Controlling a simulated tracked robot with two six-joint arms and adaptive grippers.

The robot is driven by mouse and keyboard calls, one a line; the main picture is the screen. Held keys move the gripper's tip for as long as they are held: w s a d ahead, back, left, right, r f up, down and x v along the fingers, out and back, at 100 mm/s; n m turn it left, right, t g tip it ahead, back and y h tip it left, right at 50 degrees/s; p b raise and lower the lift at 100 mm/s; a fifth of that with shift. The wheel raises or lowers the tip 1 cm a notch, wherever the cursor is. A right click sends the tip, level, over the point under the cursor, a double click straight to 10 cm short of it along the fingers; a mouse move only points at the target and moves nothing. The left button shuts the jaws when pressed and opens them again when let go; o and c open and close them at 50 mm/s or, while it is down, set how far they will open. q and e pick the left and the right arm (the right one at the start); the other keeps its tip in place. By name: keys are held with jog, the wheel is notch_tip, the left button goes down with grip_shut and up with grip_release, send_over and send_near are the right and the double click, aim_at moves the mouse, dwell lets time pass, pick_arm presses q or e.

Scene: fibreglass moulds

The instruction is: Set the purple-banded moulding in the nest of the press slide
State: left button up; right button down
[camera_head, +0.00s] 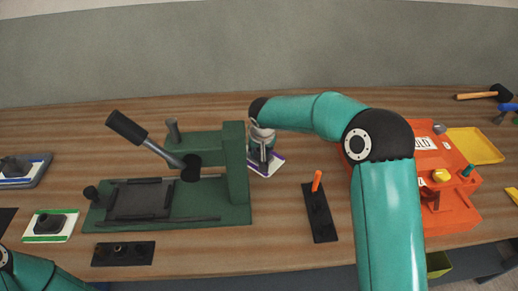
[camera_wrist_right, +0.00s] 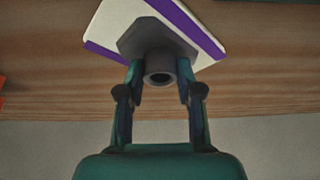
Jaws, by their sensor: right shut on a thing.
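The purple-banded moulding (camera_head: 268,164) is a white plate with purple strips and a grey raised hub. It is behind and right of the green press (camera_head: 236,170), at or just above the table; I cannot tell which. My right gripper (camera_head: 264,150) is shut on its hub; the wrist view shows the fingers (camera_wrist_right: 160,88) either side of the hub, and the moulding (camera_wrist_right: 125,15) beyond them. The press slide (camera_head: 140,199) is a dark framed plate on the left of the press base, with nothing lying in its nest. My left gripper is out of view.
The press lever (camera_head: 145,138) leans up to the left. A green-banded moulding (camera_head: 48,225) lies left of the press. A black block with an orange pin (camera_head: 319,210) and an orange fixture (camera_head: 450,205) stand to the right. A black strip (camera_head: 123,253) lies in front.

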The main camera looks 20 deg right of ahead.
jog(key=c, duration=0.8)
grip_release()
jog(key=shift+o, duration=0.2)
